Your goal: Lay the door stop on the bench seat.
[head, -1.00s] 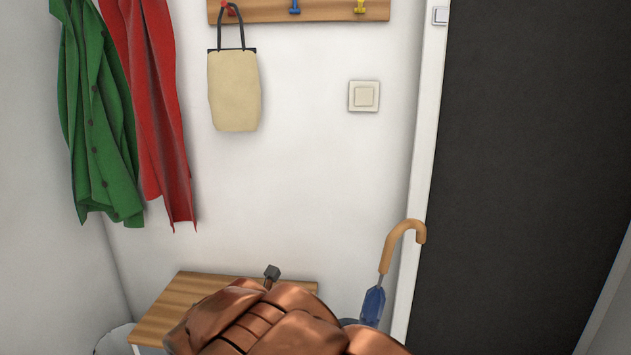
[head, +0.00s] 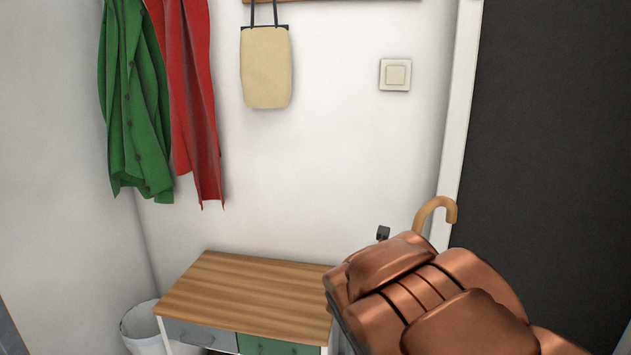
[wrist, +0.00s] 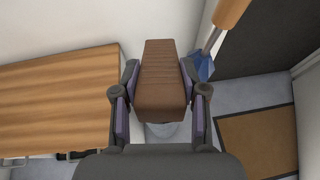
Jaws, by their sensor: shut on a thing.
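The door stop (wrist: 162,75) is a brown ribbed wedge. In the wrist view, my gripper (wrist: 160,100) is shut on it, with one finger on each side. The bench seat (head: 245,290) is a striped wooden top at the lower middle of the head view; its visible part is bare. It also shows at the left of the wrist view (wrist: 55,95). The door stop is held to the right of the seat, apart from it in the picture. In the head view my copper arm hides the door stop and most of my gripper; only a small dark tip shows.
A grey drawer (head: 197,335) and a green drawer (head: 265,345) sit under the seat. A white bin (head: 143,325) stands at its left. An umbrella (head: 435,212) leans by the door frame. Coats (head: 135,110) hang above. A doormat (wrist: 258,145) lies on the right.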

